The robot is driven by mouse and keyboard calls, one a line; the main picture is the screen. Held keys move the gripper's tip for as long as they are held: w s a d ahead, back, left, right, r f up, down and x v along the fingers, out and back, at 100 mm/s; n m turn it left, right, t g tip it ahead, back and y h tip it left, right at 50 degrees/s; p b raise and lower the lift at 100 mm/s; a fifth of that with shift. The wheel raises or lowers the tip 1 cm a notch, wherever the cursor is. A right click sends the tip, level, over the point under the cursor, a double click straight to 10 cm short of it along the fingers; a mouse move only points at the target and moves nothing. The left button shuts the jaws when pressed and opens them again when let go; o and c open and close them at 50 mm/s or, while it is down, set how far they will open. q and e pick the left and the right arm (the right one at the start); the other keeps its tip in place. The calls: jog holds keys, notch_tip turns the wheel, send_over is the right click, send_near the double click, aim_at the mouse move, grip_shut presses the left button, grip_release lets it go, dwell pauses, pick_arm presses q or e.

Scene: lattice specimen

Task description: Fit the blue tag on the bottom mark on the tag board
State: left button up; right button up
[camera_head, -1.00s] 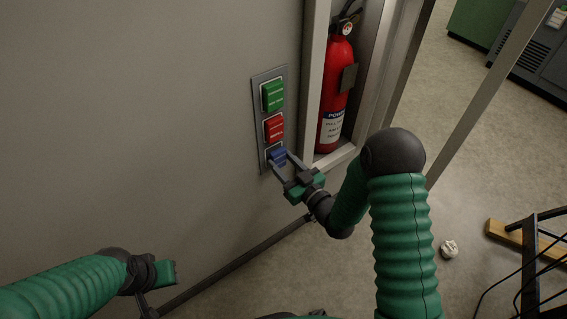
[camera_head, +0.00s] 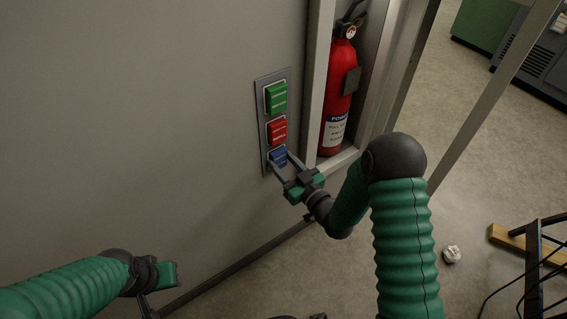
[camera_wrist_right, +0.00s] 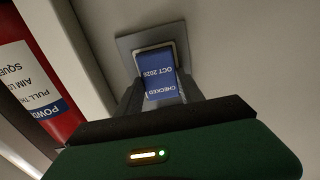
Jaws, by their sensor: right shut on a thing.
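The grey tag board (camera_head: 261,112) is on the wall, with a green tag (camera_head: 276,97) at its top and a red tag (camera_head: 277,132) in the middle. The blue tag (camera_head: 278,157) is at the bottom mark, between the fingers of my right gripper (camera_head: 282,163). In the right wrist view the blue tag (camera_wrist_right: 160,83) shows printed text and lies over the light-framed bottom mark (camera_wrist_right: 153,50). The fingers are shut on its sides. Whether it is fully seated I cannot tell. My left gripper (camera_head: 165,290) is at lower left, away from the board; its fingertips are not clear.
A red fire extinguisher (camera_head: 340,90) stands in a framed recess right of the board, close to my right gripper; it also shows in the right wrist view (camera_wrist_right: 30,90). A black-framed stand (camera_head: 535,255) and a crumpled white piece (camera_head: 452,254) are at lower right.

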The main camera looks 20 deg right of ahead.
dwell(0.3)
jog(key=o, duration=1.8)
jog(key=shift+v, duration=2.5)
jog(key=shift+s, duration=0.1)
jog(key=shift+p+v, duration=2.3)
jog(key=shift+v, duration=6.05)
